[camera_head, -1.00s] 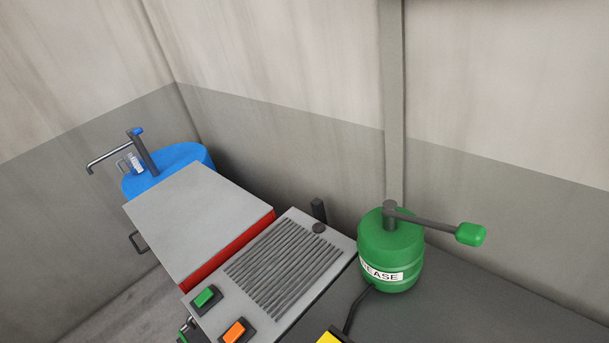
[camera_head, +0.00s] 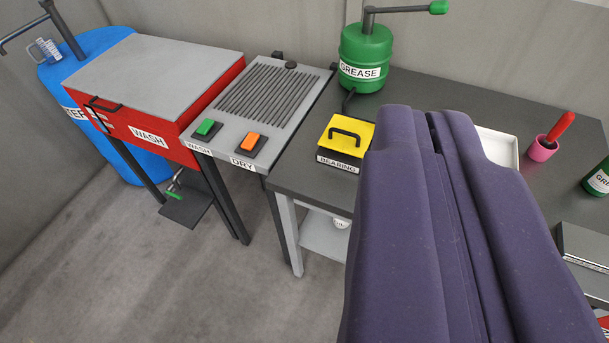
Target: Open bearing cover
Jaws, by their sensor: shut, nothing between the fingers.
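The bearing cover (camera_head: 357,131) is a yellow lid with a black handle (camera_head: 346,134). It sits closed on a dark box labelled BEARING (camera_head: 339,163) at the left front part of the dark workbench. My gripper (camera_head: 432,128) fills the lower right of the view as two large purple fingers. The fingers are shut with nothing between them. Their tips are right of the yellow cover in the picture, apart from its handle. The fingers hide part of the bench behind them.
A green grease drum (camera_head: 366,62) with a lever stands behind the cover. Left are a drying panel (camera_head: 262,102), a red wash box (camera_head: 152,134) and a blue water barrel (camera_head: 112,45). Right are a white tray (camera_head: 498,147), a pink cup (camera_head: 542,149) and a green can (camera_head: 598,180).

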